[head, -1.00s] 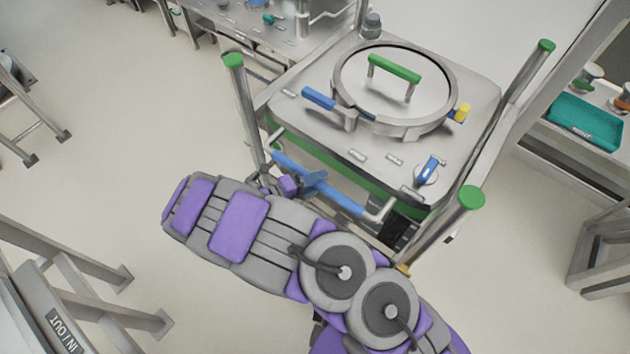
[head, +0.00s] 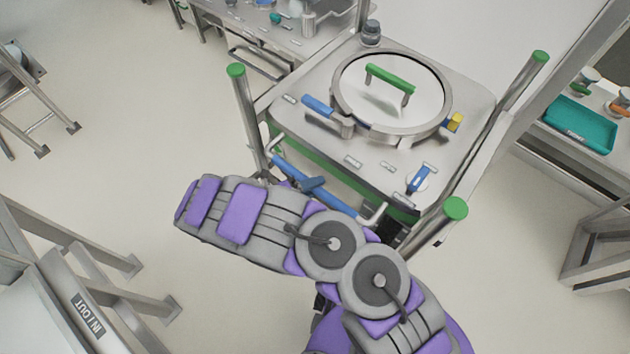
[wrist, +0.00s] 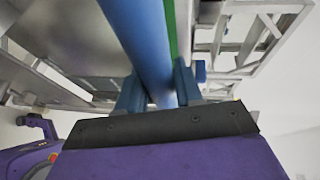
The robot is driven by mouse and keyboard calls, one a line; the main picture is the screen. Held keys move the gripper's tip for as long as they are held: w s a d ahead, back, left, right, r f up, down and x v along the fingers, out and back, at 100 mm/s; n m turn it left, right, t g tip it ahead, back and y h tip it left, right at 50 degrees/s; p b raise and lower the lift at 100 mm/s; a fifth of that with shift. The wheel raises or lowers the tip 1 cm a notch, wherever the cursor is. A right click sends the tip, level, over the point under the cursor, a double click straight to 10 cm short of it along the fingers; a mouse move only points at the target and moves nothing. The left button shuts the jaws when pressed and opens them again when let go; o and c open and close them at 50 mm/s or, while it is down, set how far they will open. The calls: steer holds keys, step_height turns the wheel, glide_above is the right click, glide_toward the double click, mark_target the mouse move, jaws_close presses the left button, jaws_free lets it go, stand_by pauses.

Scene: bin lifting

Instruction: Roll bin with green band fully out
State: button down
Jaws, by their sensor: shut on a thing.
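The bin (head: 300,125) is a steel box with a green band (head: 325,172) around its upper side and a round lid (head: 400,88) with a green handle on top. A blue push bar (head: 335,195) runs along its near side. My gripper (wrist: 160,90) is shut on the blue bar, with one blue finger on each side of it in the wrist view. In the head view my arm hides most of the gripper and part of the bar. The green band also shows as a strip beside the bar in the wrist view (wrist: 171,30).
Steel posts with green caps (head: 237,70) stand around the bin. A bench (head: 270,35) is behind it, and a shelf with a teal tray (head: 580,128) is to the right. The floor at left is open.

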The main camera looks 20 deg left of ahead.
steer(key=c, duration=1.1)
jaws_free()
steer(key=shift+w+d+f, duration=0.1)
steer(key=shift+w+f, duration=0.05)
steer(key=shift+f, duration=0.05)
steer(key=shift+o, duration=1.4)
steer(key=shift+w, duration=0.35)
steer(key=shift+s+d+r, duration=0.1)
steer(key=p+v, duration=0.1)
steer(key=v, duration=1.6)
steer(key=shift+a+p, duration=0.25)
steer(key=shift+p, duration=0.1)
steer(key=shift+r, duration=0.1)
